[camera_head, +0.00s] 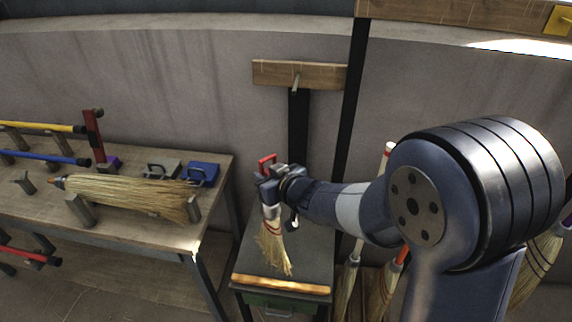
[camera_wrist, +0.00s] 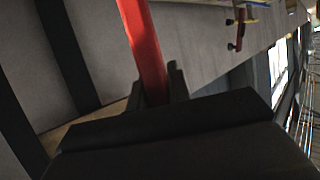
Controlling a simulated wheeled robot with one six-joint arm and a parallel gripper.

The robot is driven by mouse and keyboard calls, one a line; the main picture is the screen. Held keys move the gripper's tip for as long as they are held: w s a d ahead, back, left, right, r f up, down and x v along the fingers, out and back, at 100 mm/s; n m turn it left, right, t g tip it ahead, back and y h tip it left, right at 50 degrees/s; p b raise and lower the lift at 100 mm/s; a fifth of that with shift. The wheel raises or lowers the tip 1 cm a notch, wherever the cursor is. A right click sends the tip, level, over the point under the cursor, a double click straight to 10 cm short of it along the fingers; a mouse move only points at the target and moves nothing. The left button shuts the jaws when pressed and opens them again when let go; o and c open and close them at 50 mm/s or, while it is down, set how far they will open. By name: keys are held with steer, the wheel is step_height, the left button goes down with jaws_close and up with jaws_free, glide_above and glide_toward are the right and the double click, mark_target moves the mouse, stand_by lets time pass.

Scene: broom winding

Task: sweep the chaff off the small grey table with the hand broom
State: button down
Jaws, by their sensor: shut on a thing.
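The hand broom has a red handle, which shows in the wrist view (camera_wrist: 145,45), and straw bristles (camera_head: 273,252) in the head view. My gripper (camera_head: 268,186) is shut on the handle, between the handle's top end and the bristles. The broom hangs bristles down, slightly tilted, over the small grey table (camera_head: 316,258). The bristle tips are at or just above the tabletop; I cannot tell whether they touch. I cannot make out any chaff on the tabletop. My arm and the broom hide part of the table.
A light wooden strip (camera_head: 282,284) runs along the table's front edge. A larger workbench (camera_head: 120,232) at left bears a big straw broom (camera_head: 125,191), a blue box (camera_head: 201,174) and clamps. Straw brooms (camera_head: 347,285) stand right of the table. A wall with a wooden rail (camera_head: 270,72) is behind.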

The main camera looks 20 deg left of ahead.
step_height(320, 180, up, 2)
steer(key=shift+r+p, duration=0.1)
steer(key=shift+p, duration=0.45)
stand_by(0.5)
